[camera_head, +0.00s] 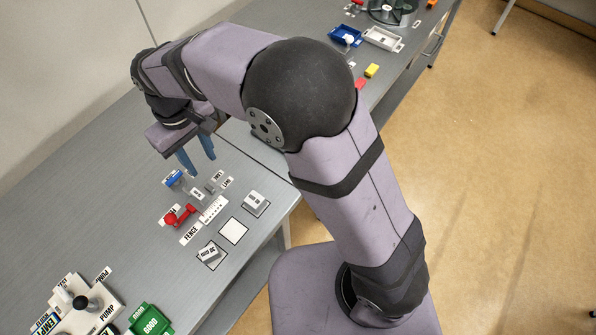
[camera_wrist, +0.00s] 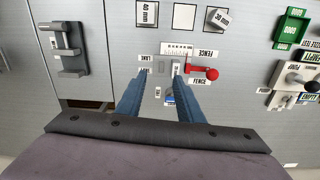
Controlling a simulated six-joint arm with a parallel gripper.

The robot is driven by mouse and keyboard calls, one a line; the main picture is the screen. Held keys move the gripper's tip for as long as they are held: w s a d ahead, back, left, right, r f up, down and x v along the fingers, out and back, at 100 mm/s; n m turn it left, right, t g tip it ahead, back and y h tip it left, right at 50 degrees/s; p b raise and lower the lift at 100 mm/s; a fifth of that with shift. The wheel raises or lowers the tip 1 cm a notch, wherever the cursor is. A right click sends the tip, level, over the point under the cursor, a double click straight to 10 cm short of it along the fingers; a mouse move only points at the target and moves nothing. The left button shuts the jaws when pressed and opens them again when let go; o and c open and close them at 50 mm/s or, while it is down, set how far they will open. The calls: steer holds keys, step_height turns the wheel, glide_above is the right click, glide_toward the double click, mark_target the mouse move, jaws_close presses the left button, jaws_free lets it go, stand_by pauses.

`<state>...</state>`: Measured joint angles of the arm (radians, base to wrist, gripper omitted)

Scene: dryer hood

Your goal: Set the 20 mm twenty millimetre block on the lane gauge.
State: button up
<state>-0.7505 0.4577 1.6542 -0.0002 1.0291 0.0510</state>
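My gripper (camera_head: 197,162) has two blue fingers held apart, with nothing between them. In the wrist view its fingers (camera_wrist: 160,88) point toward the lane gauge (camera_wrist: 178,50), a scaled strip beside the fence labels and a red knob. The lane gauge (camera_head: 213,209) also shows in the head view, with nothing seen standing on it. The 20 mm block (camera_wrist: 219,19) is pale and sits turned at an angle to the right of a blank white square (camera_wrist: 184,16). In the head view this block (camera_head: 211,253) lies nearer the bench's front edge. My gripper is well apart from it.
A 40 mm block (camera_wrist: 147,13) sits on the other side of the white square. The red knob (camera_wrist: 211,74) stands out beside the gauge. A pump unit (camera_head: 84,302) and a green container (camera_head: 150,320) stand at lower left. Blue (camera_head: 343,39) and white trays (camera_head: 383,38) are farther along.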

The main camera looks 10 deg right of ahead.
steer(key=s+d+m, duration=0.2)
steer(key=d+m, duration=0.3)
steer(key=d, duration=1.5)
steer(key=s+d+f+m, duration=0.3)
steer(key=s+d, duration=0.5)
steer(key=d, duration=0.2)
steer(key=shift+d, duration=0.15)
